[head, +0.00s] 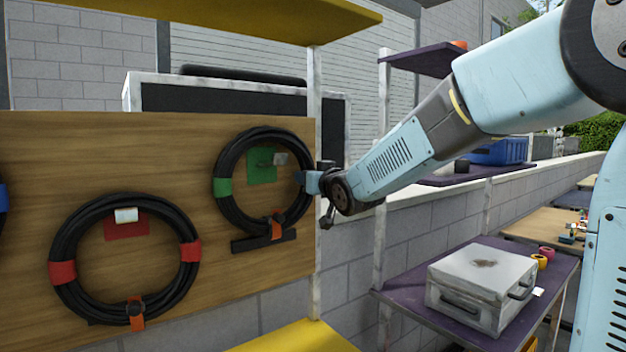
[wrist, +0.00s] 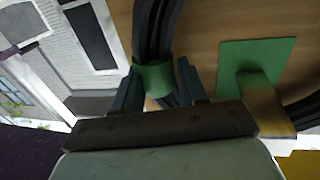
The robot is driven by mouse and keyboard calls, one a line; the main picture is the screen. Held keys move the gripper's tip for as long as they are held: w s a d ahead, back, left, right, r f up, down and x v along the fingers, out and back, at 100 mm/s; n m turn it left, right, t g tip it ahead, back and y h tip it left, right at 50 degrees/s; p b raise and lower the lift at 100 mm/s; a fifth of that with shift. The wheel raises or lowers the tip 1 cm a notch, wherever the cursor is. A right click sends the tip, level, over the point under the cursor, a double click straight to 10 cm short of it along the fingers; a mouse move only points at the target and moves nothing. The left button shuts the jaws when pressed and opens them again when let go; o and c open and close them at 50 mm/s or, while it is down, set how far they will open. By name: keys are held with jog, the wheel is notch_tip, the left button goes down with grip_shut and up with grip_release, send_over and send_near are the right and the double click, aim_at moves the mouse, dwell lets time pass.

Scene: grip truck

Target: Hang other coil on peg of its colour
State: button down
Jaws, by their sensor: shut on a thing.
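A black cable coil with green bands (head: 222,188) is upright at the wooden board. Its ring surrounds the green plate (head: 262,172) and pale peg (head: 281,158) in the head view; I cannot tell whether it rests on the peg. My gripper (head: 306,182) is shut on the coil's right side. In the wrist view my fingers (wrist: 160,82) stand either side of the cable at a green band (wrist: 153,77), with the green plate (wrist: 255,62) and peg (wrist: 262,105) to the right. A red-banded coil (head: 62,272) hangs around a peg (head: 126,215) on a red plate.
The wooden board (head: 60,150) carries the pegs. A dark ledge (head: 263,242) is under the green-banded coil, beside its orange tab. A yellow shelf (head: 290,338) lies below and another (head: 220,15) above. A silver case (head: 480,285) stands on a purple shelf at right.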

jog(key=shift+w+a, duration=0.25)
jog(key=shift+w, duration=0.05)
jog(key=shift+w+a+f, duration=0.15)
jog(key=shift+f, duration=0.7)
jog(key=shift+w+a+f, duration=0.1)
jog(key=shift+f, duration=0.7)
jog(key=shift+w+a+f, duration=0.15)
jog(key=shift+a+f, duration=0.1)
jog(key=shift+f, duration=0.25)
jog(key=shift+d, duration=0.1)
jog(key=shift+w+d+r, duration=0.1)
jog(key=shift+r, duration=0.1)
